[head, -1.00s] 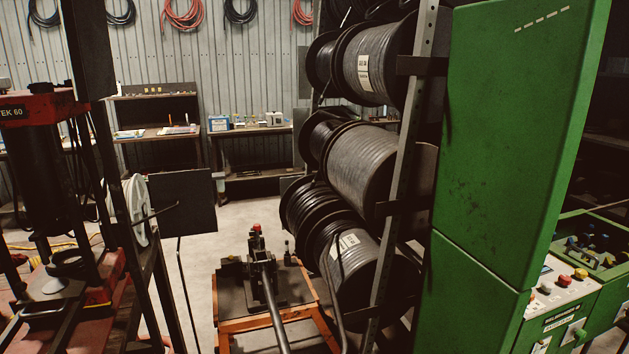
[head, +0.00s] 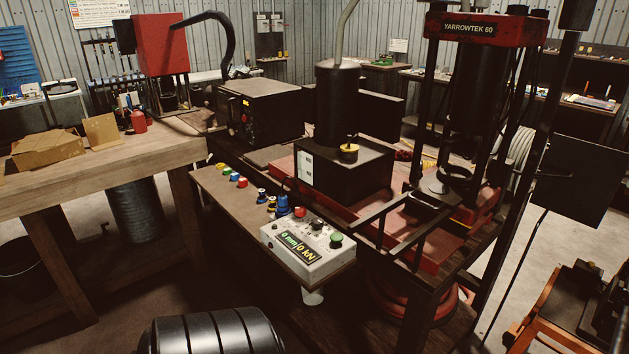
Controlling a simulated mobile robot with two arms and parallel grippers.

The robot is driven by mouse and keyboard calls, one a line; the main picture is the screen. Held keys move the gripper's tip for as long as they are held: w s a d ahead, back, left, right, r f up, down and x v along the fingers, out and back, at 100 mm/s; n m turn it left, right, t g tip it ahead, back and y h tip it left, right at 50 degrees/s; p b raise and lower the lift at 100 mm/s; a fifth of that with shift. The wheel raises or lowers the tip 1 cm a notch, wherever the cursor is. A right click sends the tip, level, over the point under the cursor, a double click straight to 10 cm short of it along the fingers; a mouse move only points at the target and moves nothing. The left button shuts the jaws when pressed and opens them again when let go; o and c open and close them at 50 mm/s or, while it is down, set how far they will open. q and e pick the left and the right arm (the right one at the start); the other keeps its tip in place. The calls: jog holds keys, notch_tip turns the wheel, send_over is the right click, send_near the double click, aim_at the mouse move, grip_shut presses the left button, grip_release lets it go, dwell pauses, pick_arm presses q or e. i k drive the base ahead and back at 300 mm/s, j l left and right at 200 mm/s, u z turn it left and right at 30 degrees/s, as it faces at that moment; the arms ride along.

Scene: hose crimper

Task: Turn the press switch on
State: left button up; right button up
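The press (head: 468,30) with a red top labelled YARROWTEK 60 stands right of centre in the head view. In front of it is a light grey control box (head: 290,262) with a lit display (head: 299,248) reading 0 mm/0 kN. The box carries a green button (head: 336,240), a red button (head: 299,211) and a small black knob (head: 317,223). I cannot tell which of these is the press switch or its position. Neither of my grippers is in view.
A wooden workbench (head: 100,172) with a cardboard box (head: 47,147) stands at the left. Several coloured caps (head: 232,176) lie on a shelf left of the control box. A black box with knobs (head: 262,108) is behind. Bare floor shows at right (head: 505,265).

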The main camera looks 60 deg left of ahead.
aim_at(300, 211)
jog(key=u, duration=2.2)
